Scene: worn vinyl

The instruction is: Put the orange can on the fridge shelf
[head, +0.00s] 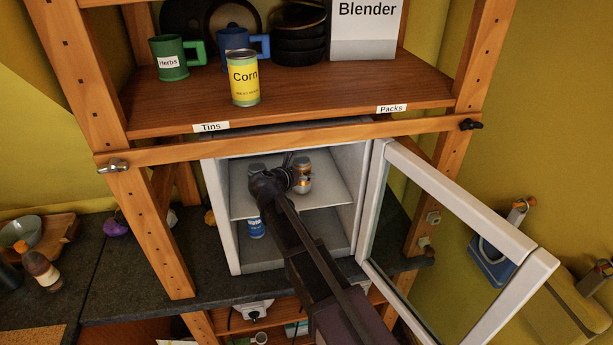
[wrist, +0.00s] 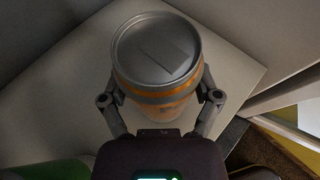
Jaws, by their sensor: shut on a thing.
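The orange can (head: 303,175), with a silver lid, is inside the open fridge, upright at the white fridge shelf (head: 325,200). In the wrist view the orange can (wrist: 155,52) stands between the two fingers of my gripper (wrist: 159,97), which is shut on it. In the head view my gripper (head: 287,180) reaches in from the front and hides part of the shelf. The white shelf (wrist: 60,125) shows under and around the can; I cannot tell whether the can's base touches it.
A blue can (head: 256,229) stands on the fridge floor. The glass fridge door (head: 455,215) hangs open to the right. A corn tin (head: 243,80) and mugs are on the wooden shelf above.

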